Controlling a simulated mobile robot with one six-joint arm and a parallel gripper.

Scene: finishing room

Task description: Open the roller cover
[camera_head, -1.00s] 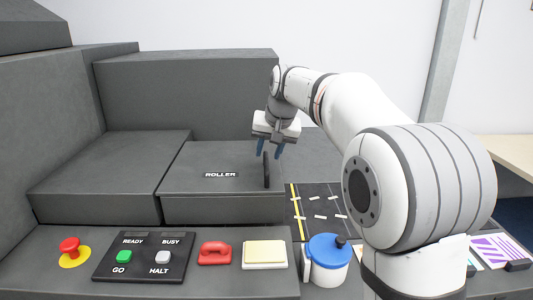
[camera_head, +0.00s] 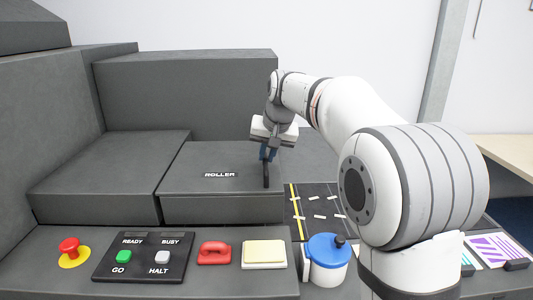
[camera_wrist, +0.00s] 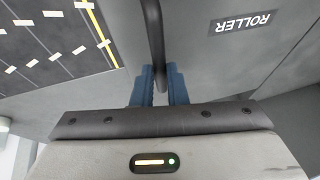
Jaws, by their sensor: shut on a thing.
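In the wrist view my gripper (camera_wrist: 160,85) has one finger on each side of the bar. The handle's lower part there is hidden between the fingers.
In front lie a red stop button (camera_head: 70,248), a GO/HALT panel (camera_head: 146,257), a red handle (camera_head: 214,253), a cream pad (camera_head: 264,253) and a blue-lidded pot (camera_head: 328,256). A dark marked mat (camera_head: 318,205) lies right of the cover. A tall grey housing (camera_head: 190,95) stands behind.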

